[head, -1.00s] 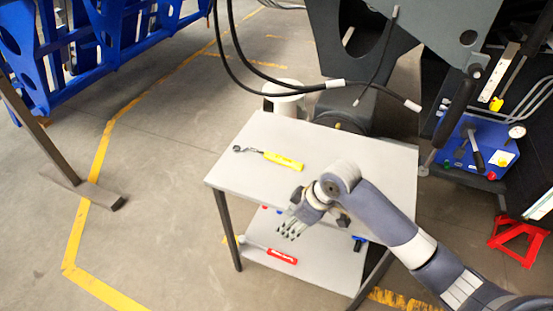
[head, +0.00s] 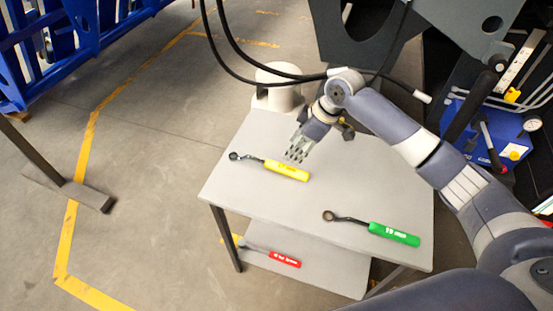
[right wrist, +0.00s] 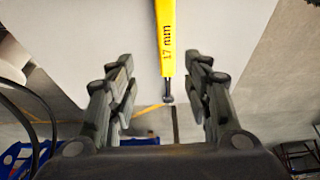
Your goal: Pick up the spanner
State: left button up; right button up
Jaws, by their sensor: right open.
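A spanner with a yellow handle (head: 287,170) lies on the grey table top, its dark ring head pointing left. In the right wrist view the yellow handle (right wrist: 166,38), marked "17 mm", runs between the fingers with its head toward the palm. A spanner with a green handle (head: 394,234) lies nearer on the same top. A spanner with a red handle (head: 284,259) lies on the lower shelf. My right gripper (head: 296,153) is open above the table, just behind the yellow handle in the head view; it also shows in the right wrist view (right wrist: 161,80). No left gripper shows.
The table (head: 280,205) is otherwise bare on top. Black hoses (head: 250,75) hang behind it, near my right arm. A blue frame (head: 70,40) stands far left.

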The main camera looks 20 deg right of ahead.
aim_at(284, 167)
jog(key=f, duration=0.1)
jog(key=a+f, duration=0.1)
jog(key=f, duration=0.1)
jog(key=shift+s+a, duration=0.1)
jog(key=shift+a, duration=0.05)
jog(key=shift+f, duration=0.25)
jog(key=p+x, duration=0.1)
jog(key=x, duration=0.4)
jog(key=shift+a+f, duration=0.1)
jog(key=shift+f, duration=0.1)
jog(key=c, duration=0.9)
jog(key=shift+s, duration=0.1)
grip_shut()
pick_arm(q)
jog(key=shift+g, duration=0.3)
jog(key=s, duration=0.2)
jog(key=s+r, duration=0.1)
jog(key=s, duration=0.1)
jog(key=shift+a+r, duration=0.2)
